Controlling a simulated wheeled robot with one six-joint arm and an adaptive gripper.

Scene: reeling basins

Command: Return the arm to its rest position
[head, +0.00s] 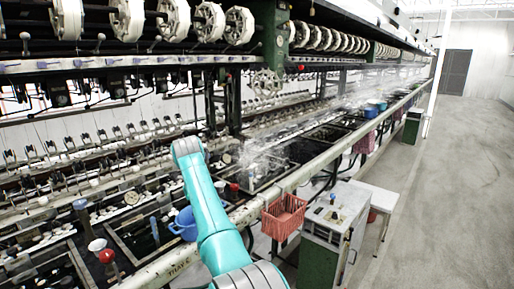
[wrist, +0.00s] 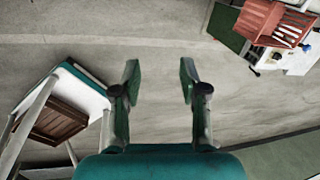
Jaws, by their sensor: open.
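My gripper (wrist: 159,85) shows in the wrist view with its two fingers spread wide apart. It is open and nothing is between the fingers; grey floor lies behind them. In the head view my teal arm reaches up and forward over the edge of the reeling basins. The gripper itself cannot be made out in the head view.
A long reeling machine with basins runs along the left. A red basket (head: 284,216) hangs on its front rail (head: 262,200), beside a control cabinet (head: 333,226) and a white stool (head: 376,202). A blue basin (head: 184,223) is close to my arm. The aisle floor (head: 450,190) at right is clear.

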